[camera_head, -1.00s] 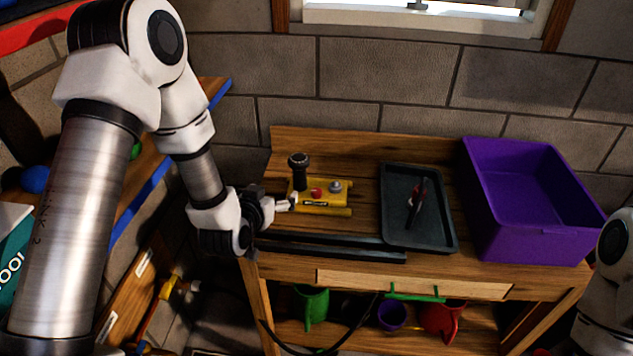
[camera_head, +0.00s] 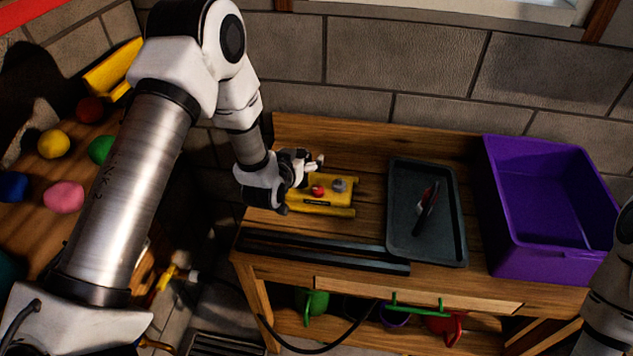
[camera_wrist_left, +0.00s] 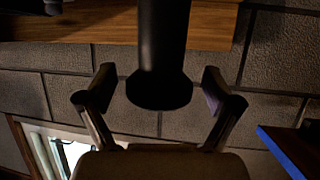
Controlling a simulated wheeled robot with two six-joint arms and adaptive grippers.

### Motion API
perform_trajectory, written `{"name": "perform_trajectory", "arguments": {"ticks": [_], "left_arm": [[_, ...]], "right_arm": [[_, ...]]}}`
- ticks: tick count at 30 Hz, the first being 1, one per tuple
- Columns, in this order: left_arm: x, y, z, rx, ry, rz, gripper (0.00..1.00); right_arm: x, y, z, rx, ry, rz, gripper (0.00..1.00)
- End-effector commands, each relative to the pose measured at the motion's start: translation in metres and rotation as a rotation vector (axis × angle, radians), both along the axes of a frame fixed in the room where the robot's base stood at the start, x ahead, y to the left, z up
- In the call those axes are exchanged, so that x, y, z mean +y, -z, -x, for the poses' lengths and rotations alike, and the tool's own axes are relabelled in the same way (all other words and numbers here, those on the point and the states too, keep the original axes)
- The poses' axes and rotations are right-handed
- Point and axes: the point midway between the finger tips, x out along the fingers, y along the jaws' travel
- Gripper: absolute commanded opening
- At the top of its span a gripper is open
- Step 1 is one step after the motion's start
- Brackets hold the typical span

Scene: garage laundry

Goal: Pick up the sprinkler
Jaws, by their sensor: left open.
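A yellow unit (camera_head: 322,204) with a red knob and a grey knob lies on the wooden bench, left of the dark tray. I cannot tell for sure that it is the sprinkler. A black post (camera_wrist_left: 162,92) with a wide round end shows in the left wrist view, between the fingers. My left gripper (camera_head: 312,163) is at the unit's upper left and hides the post in the head view. In the wrist view the left gripper (camera_wrist_left: 160,78) is open, one finger on each side of the post, with gaps visible. My right gripper is out of view.
The dark tray (camera_head: 398,238) holds a red and black tool (camera_head: 428,205). A purple bin (camera_head: 550,262) stands right of it. Dark bars (camera_head: 320,250) lie along the bench front. A brick wall rises behind.

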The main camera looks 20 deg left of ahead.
Motion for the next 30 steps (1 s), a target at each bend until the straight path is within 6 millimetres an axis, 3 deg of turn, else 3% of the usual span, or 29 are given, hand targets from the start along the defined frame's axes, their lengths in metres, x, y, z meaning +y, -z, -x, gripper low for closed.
{"name": "perform_trajectory", "arguments": {"ticks": [3, 11, 22, 26, 30], "left_arm": [[0.000, 0.000, 0.001, 0.001, 0.000, 0.000, 0.91], [0.000, 0.001, 0.001, 0.002, 0.000, 0.000, 0.00], [0.000, -0.006, 0.001, 0.000, 0.000, 0.001, 0.00], [0.000, -0.026, 0.000, -0.004, -0.001, 0.002, 0.00], [0.000, -0.058, 0.000, -0.006, -0.001, 0.001, 0.00]], "right_arm": [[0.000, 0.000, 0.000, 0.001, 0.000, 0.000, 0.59], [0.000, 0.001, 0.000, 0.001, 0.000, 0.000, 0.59], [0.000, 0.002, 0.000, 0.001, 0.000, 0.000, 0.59], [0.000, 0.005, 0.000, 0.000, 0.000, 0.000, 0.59], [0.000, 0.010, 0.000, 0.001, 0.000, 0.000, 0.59]]}}
